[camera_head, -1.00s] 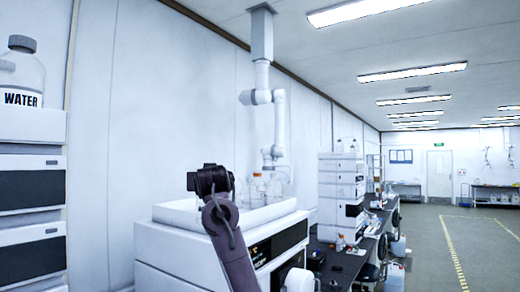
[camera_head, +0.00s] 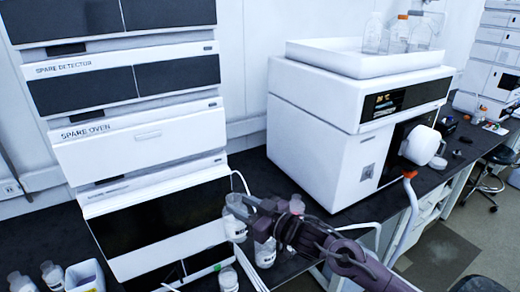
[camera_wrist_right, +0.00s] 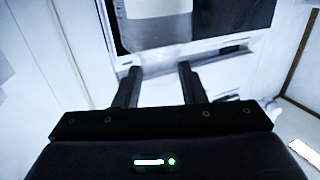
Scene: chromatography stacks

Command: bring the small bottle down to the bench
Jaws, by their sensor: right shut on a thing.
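A small clear bottle with a pale label (camera_head: 236,222) is at the tip of my right gripper (camera_head: 246,208) in the head view, in front of the lower part of the left instrument stack. My right gripper is shut on this bottle. The fingers partly cover its upper part, and I cannot tell how far its base is from the bench (camera_head: 340,218). In the right wrist view my right gripper (camera_wrist_right: 160,82) shows two dark fingers with a gap between them; the bottle is not clear there. My left gripper is not in view.
Two other labelled bottles stand close by, one beneath my wrist (camera_head: 265,253) and one at the lower edge (camera_head: 228,280). The spare-oven stack (camera_head: 140,150) rises behind. A white instrument (camera_head: 320,125) with a bottle tray (camera_head: 350,62) stands right. Small bottles (camera_head: 52,274) stand lower left.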

